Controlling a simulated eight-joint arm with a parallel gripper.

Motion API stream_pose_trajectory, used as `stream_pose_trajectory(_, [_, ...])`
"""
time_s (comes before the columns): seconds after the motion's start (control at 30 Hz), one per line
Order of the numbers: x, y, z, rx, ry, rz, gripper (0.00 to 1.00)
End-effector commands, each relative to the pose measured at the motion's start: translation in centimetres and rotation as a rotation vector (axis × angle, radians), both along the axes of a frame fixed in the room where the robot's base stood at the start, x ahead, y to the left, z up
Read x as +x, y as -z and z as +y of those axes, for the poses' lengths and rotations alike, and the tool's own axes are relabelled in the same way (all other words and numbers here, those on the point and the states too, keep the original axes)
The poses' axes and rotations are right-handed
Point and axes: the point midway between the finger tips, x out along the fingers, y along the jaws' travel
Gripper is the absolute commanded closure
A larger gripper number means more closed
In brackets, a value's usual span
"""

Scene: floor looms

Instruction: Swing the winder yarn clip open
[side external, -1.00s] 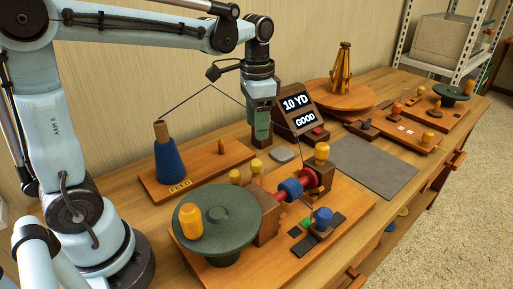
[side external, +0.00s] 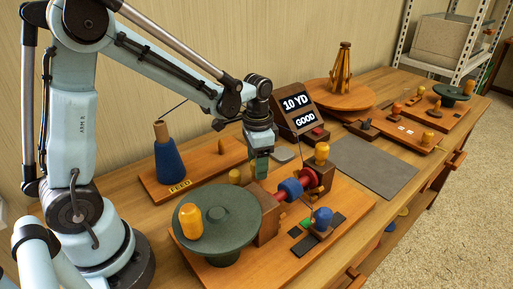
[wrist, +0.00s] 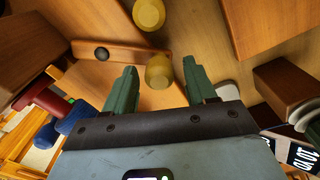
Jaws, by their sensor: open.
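The winder (side external: 325,235) is a wooden board with a dark green wheel (side external: 225,205), a red shaft and a blue spool (side external: 290,189). In the wrist view, a wooden bar with a dark round pin, apparently the yarn clip (wrist: 127,50), lies beside a yellow knob (wrist: 159,76). My gripper (side external: 258,178) is low behind the wooden block at the winder's back edge. In the wrist view its open fingers (wrist: 160,82) stand either side of the yellow knob, with gaps visible. That knob is hidden by my gripper in the side view.
A second yellow knob (side external: 235,176) stands close by, also in the wrist view (wrist: 149,13). The feed board with a blue yarn cone (side external: 169,163) is to the left. A display reading "10 YD GOOD" (side external: 297,110) stands behind. A grey mat (side external: 374,166) is clear.

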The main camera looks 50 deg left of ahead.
Motion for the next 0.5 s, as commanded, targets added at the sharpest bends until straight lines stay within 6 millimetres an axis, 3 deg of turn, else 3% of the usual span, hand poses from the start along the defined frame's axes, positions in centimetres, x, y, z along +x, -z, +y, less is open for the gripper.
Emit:
stream_pose_trajectory(0.37, [-0.02,0.48,0.0,0.0,0.0,0.0,0.44])
stream_pose_trajectory(0.5, [-0.02,0.47,0.0,0.0,0.0,0.0,0.64])
